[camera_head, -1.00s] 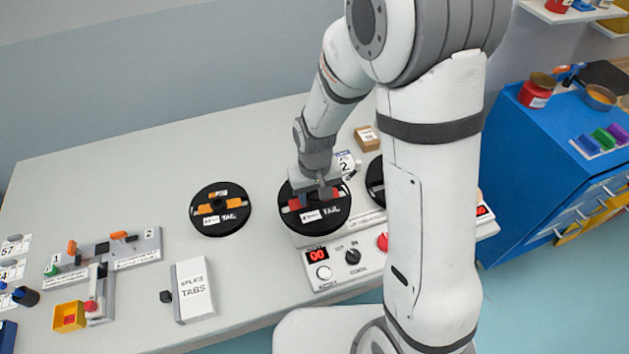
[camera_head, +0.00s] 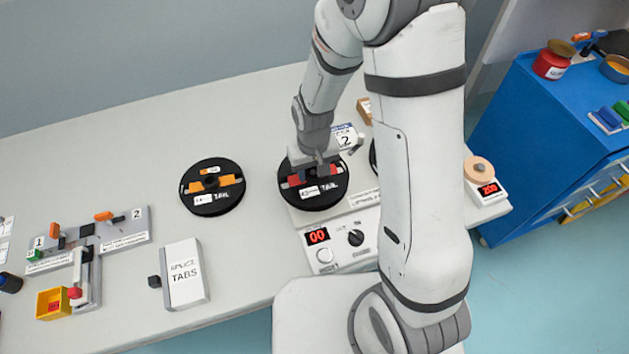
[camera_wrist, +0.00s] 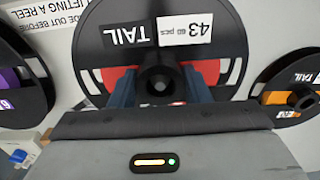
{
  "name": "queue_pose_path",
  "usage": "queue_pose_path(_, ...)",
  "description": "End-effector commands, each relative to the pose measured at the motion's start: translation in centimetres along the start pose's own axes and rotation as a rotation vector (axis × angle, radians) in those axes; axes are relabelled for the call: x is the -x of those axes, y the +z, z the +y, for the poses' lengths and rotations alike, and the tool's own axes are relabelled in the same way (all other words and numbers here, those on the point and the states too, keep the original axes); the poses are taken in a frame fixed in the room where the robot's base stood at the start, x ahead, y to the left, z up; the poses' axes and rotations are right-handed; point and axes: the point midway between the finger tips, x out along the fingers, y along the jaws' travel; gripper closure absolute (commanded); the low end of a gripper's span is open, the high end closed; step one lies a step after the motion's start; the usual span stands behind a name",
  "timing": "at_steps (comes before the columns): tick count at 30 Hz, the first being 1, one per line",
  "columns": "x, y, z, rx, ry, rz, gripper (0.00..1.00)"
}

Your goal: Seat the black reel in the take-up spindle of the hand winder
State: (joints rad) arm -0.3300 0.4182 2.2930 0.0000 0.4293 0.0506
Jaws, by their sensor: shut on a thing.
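A black reel with red winding (camera_head: 316,203) sits over the left end of the hand winder (camera_head: 336,254), whose display reads 00. My gripper (camera_head: 309,172) points down and is shut on this reel's hub. In the wrist view, the blue fingers (camera_wrist: 160,88) stand on either side of the round black hub, and the reel (camera_wrist: 229,38) shows a TAIL mark and a 43 label. The spindle under the reel is hidden, so I cannot tell how deep the reel sits. Another reel, with purple winding (camera_wrist: 38,72), is beside it, mostly behind my arm in the head view.
A black reel with orange winding (camera_head: 212,204) lies on the table (camera_head: 120,185) to the left. A splice tabs box (camera_head: 185,275) and a grey splicing fixture (camera_head: 125,232) stand further left. A blue cabinet (camera_head: 530,130) stands beyond.

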Motion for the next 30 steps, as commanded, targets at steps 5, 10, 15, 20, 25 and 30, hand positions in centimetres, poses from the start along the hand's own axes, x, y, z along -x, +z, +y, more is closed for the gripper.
queue_pose_path(5, -2.8, 0.0, 0.0, 0.000, 0.000, -0.002, 0.86)
queue_pose_path(10, -2.6, 0.0, 0.0, 0.000, 0.000, 0.000, 0.86)
queue_pose_path(15, -2.9, 0.0, 0.0, 0.000, 0.000, -0.001, 0.86)
queue_pose_path(20, -2.9, 0.0, 0.0, 0.000, 0.000, -0.001, 0.47)
queue_pose_path(25, -2.9, 0.0, 0.0, 0.000, 0.000, -0.001, 0.35)
queue_pose_path(30, -2.9, 0.0, 0.0, 0.000, 0.000, -0.001, 0.35)
